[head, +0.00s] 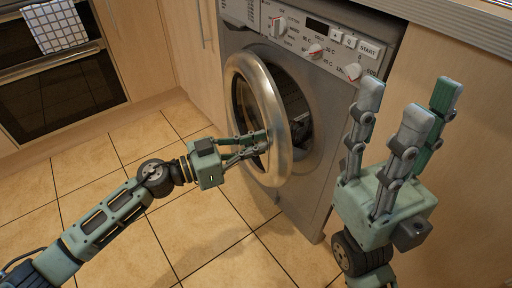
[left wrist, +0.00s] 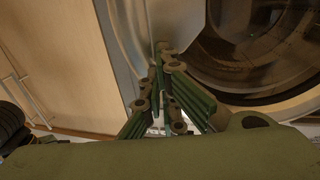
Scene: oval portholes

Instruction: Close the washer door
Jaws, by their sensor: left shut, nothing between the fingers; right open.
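The washer (head: 314,55) is a grey front-loader under the counter. Its round door (head: 277,163) with a metallic rim stands open, swung out to the left, and the dark drum opening (head: 297,117) shows behind it. My left gripper (head: 262,139) is shut and empty, with its fingertips at the door; I cannot tell whether they touch it. In the left wrist view the shut fingers (left wrist: 166,88) lie in front of the grey washer surface, beside the round glass (left wrist: 255,45). My right gripper (head: 407,115) is open and empty, pointing up in front of the washer's right side.
An oven (head: 55,95) with a checked towel (head: 54,25) stands at the far left. Wooden cabinets (head: 143,45) flank the washer. The tiled floor (head: 190,235) in front is clear. The counter edge (head: 450,25) runs above.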

